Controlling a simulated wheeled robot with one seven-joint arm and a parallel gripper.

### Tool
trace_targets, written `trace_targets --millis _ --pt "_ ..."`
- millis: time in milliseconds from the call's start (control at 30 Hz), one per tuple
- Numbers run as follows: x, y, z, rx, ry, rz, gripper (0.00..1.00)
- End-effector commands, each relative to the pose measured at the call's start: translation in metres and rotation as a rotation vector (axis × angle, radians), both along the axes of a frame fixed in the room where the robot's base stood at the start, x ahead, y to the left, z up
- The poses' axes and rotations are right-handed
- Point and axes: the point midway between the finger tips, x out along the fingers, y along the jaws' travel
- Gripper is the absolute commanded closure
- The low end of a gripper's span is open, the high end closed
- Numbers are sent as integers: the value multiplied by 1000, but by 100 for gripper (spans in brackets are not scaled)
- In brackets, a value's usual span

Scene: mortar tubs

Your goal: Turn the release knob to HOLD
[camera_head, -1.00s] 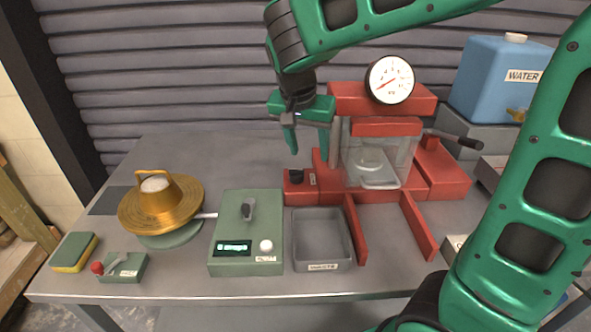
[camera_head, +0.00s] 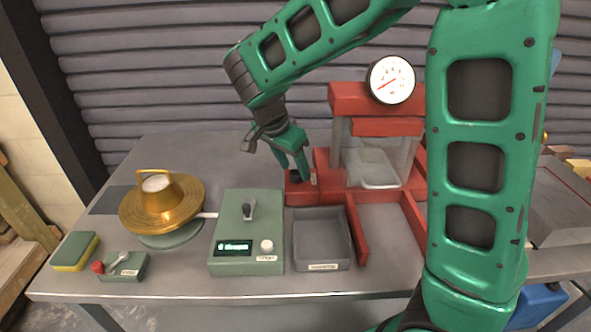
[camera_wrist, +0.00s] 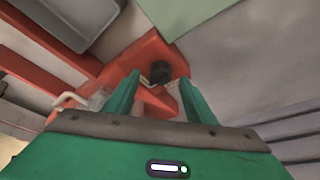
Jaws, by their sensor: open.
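The release knob (camera_wrist: 160,72) is a small black knob on a red block at the left of the red press (camera_head: 322,160). In the head view the knob (camera_head: 295,176) is partly covered by my gripper. My gripper (camera_head: 293,176) is open and tilted, with its fingertips close to the knob. In the wrist view my gripper (camera_wrist: 160,85) has one finger on each side of the knob's line, and the knob shows between and just beyond the tips. I cannot tell whether the fingers touch it. A pale label lies beside the knob, too small to read.
A grey waste tray (camera_head: 322,237) sits in front of the knob block. A green control box (camera_head: 232,258) stands left of it. A gold flow table (camera_head: 181,207), a sponge (camera_head: 76,250) and a small green switch box (camera_head: 125,268) are farther left. A dial gauge (camera_head: 391,80) tops the press.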

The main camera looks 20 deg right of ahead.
Motion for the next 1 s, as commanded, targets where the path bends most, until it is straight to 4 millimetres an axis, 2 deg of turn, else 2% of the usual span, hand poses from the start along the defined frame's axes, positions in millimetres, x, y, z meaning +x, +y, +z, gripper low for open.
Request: trace_targets --millis 200,500,567,667,700,767,1000 --pt "3 -6 -15 0 0 0 50" --pt "3 -7 -17 0 0 -1 50" --pt "3 -6 -17 1 -1 -1 62" --pt "3 -6 -17 0 -1 0 86" --pt "3 -7 -17 0 0 0 90" --pt "3 -14 -17 0 0 -1 90" --pt "2 -6 -17 -1 0 26 90"
